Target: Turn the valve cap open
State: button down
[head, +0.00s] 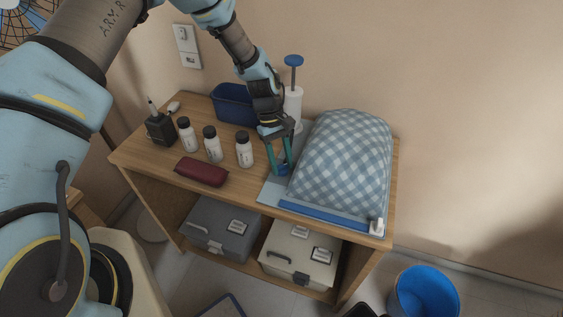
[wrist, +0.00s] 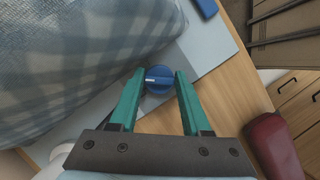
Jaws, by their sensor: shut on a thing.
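The valve cap (wrist: 158,79) is a round blue knob with a raised ridge, on the flat grey-blue edge of a bag. The bag (head: 345,160) holds a bulging blue-and-white checked bundle and lies on the wooden table. In the head view the cap (head: 283,170) is small and partly hidden by my fingers. My gripper (wrist: 159,76) points down with its green fingers on either side of the cap, shut on it. How far the cap is turned cannot be told.
A white pump with a blue handle (head: 293,62) and a dark blue bin (head: 234,104) stand behind my gripper. Several white bottles (head: 211,144) and a dark red case (head: 201,171) are to its left. A blue strip (head: 322,217) runs along the bag's front edge.

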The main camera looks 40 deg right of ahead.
jog(key=shift+f, duration=0.1)
jog(key=shift+d+f+m+y+b, duration=0.1)
jog(key=shift+m+y+b, duration=0.3)
jog(key=shift+m+b, duration=0.8)
jog(key=m+y+b, duration=0.1)
jog(key=m+b, duration=0.1)
jog(key=shift+m+t, duration=0.3)
jog(key=m+b, duration=0.1)
jog(key=m, duration=0.1)
jog(key=m+t+y+b, duration=0.1)
jog(key=m, duration=0.1)
jog(key=shift+s+r+m, duration=0.1)
jog(key=shift+r+m, duration=0.1)
jog(key=shift+m, duration=0.2)
jog(key=shift+b, duration=0.3)
jog(key=shift+c, duration=1.8)
grip_release()
jog(key=shift+d+r, duration=0.1)
jog(key=b+v, duration=0.3)
jog(key=v, duration=0.7)
jog(key=shift+d+r+y, duration=0.25)
jog(key=shift+r+y, duration=0.05)
